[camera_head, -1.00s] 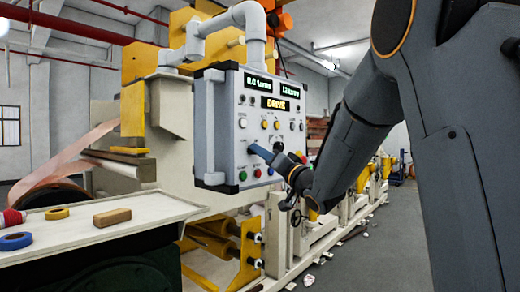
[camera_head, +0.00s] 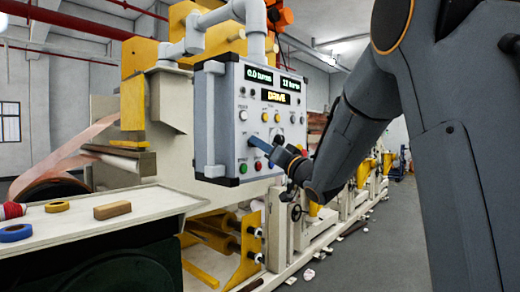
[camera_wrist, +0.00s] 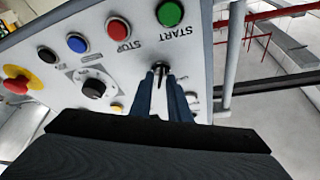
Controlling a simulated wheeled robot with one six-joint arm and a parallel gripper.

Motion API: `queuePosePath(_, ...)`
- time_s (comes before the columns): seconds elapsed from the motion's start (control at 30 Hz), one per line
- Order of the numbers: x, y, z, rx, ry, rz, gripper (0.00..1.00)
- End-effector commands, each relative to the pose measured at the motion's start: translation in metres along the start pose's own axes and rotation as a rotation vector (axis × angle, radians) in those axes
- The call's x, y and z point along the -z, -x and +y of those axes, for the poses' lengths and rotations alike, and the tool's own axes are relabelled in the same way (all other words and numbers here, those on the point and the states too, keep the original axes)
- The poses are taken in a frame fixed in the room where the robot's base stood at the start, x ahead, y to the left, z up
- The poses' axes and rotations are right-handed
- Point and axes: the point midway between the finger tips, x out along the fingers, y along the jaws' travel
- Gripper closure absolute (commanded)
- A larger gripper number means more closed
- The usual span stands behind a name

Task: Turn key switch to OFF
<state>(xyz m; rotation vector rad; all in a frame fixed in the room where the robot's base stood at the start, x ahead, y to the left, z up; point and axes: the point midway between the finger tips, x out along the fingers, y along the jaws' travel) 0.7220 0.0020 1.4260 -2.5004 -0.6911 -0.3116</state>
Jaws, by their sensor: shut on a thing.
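The grey control panel (camera_head: 205,110) hangs from a white pipe in the head view, with lit displays, several buttons and knobs. My gripper (camera_head: 253,139) is at the lower middle of its face. In the wrist view the key switch (camera_wrist: 159,68) sits beside the green START button (camera_wrist: 170,13) and below the red STOP button (camera_wrist: 118,29). My gripper's two blue fingers (camera_wrist: 163,88) are closed around the key. The fingers hide most of the key, and its exact angle and the OFF marking cannot be read.
A black rotary knob (camera_wrist: 94,88) and a red mushroom button (camera_wrist: 22,80) are on the panel near the fingers. In the head view a pale bench (camera_head: 90,230) with tape rolls and a wooden block stands left. Grey floor is open at right.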

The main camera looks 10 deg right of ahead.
Motion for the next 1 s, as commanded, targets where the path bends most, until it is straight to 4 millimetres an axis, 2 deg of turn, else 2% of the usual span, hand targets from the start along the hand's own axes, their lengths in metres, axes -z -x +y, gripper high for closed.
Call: queuePosePath(1.0,0.0000,-0.0005,0.0044,0.323,0.778,0.001,1.00)
